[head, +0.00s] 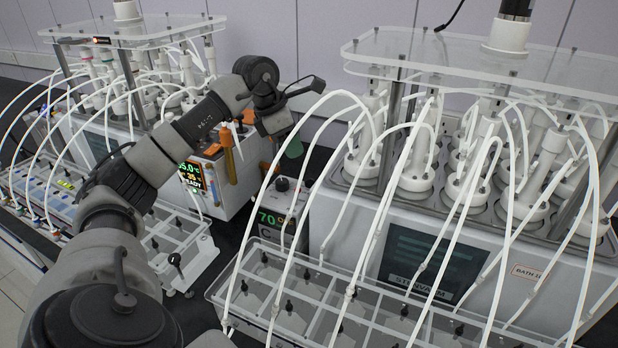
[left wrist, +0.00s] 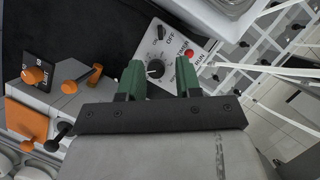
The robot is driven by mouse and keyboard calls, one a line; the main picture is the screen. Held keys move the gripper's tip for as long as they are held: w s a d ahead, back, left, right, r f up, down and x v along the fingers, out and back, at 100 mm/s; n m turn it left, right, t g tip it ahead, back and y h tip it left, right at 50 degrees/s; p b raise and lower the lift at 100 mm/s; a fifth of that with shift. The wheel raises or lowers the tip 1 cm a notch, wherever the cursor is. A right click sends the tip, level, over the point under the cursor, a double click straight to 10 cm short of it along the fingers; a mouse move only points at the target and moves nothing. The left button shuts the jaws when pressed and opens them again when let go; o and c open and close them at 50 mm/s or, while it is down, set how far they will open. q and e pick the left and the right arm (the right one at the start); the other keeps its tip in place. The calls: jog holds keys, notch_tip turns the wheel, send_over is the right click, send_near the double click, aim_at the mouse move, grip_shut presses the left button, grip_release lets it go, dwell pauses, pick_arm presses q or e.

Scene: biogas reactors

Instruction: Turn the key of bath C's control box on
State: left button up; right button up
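A small grey control box (head: 272,222) with a green "70" display and a letter C on its front stands between the two bath units. In the left wrist view, the control box's top panel (left wrist: 175,45) carries a black round dial (left wrist: 155,68), a small black switch part (left wrist: 161,33) near the word OFF, and a red button (left wrist: 189,53) near the words TIMER and RUN. I cannot tell for sure which black part is the key. My left gripper (head: 291,146) is above the box; its green fingers (left wrist: 160,80) are apart and empty, with the dial between them in the picture. My right gripper is out of view.
White tubes arch over the right bath unit (head: 410,235) and its clear front tray (head: 375,300), close to the box. At left stands another unit (head: 215,170) with a lit display; orange handles (left wrist: 88,77) on grey housing show in the left wrist view.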

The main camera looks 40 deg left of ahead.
aim_at(309, 183)
pick_arm(q)
jog(key=p+x, duration=0.2)
jog(key=x, duration=0.8)
jog(key=shift+a, duration=0.1)
grip_shut()
